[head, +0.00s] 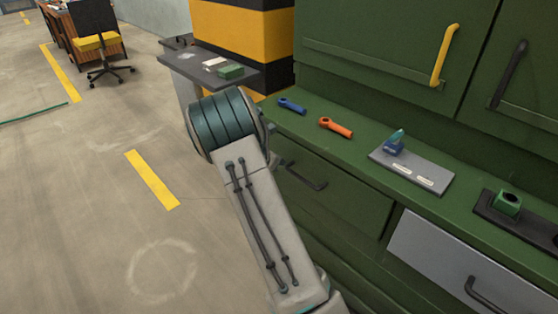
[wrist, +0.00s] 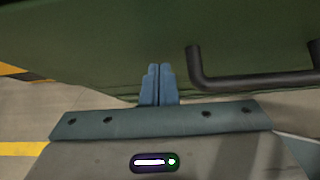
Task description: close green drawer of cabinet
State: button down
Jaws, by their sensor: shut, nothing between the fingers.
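The green drawer (head: 345,200) is in the cabinet's (head: 350,135) front, below the green worktop, with a dark bar handle (head: 303,177). How far it stands out is hard to tell in the head view, as my arm covers its left part. In the wrist view a green front panel (wrist: 100,45) fills the top, with a dark handle (wrist: 250,82) at right. My gripper (wrist: 159,70) has its two blue fingers together and empty, close to the panel, left of the handle. Contact cannot be told. My gripper is hidden in the head view.
A grey drawer (head: 440,255) with a dark handle is to the right of the green one. The worktop holds a blue tool (head: 291,106), an orange tool (head: 336,128) and a grey plate (head: 428,178). Open floor (head: 100,200) lies to the left.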

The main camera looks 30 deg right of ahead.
jog(key=a+f+p+v, duration=0.1)
jog(key=a+f+v, duration=0.1)
jog(key=v, duration=1)
jog(key=s+a+r+m+y+p, duration=0.3)
jog(key=s+r+m, duration=0.4)
jog(key=s, duration=0.3)
jog(key=s+a+r+m+y+p, duration=0.3)
jog(key=s+r+m+p, duration=0.2)
jog(key=s, duration=0.6)
jog(key=s+a+r+m+y+p, duration=0.3)
jog(key=s+r+m+p, duration=0.1)
jog(key=s+r+m, duration=0.5)
notch_tip(320, 180, up, 2)
jog(key=shift+s+r+m, duration=0.1)
jog(key=shift+s+m, duration=0.3)
jog(key=shift+s, duration=0.6)
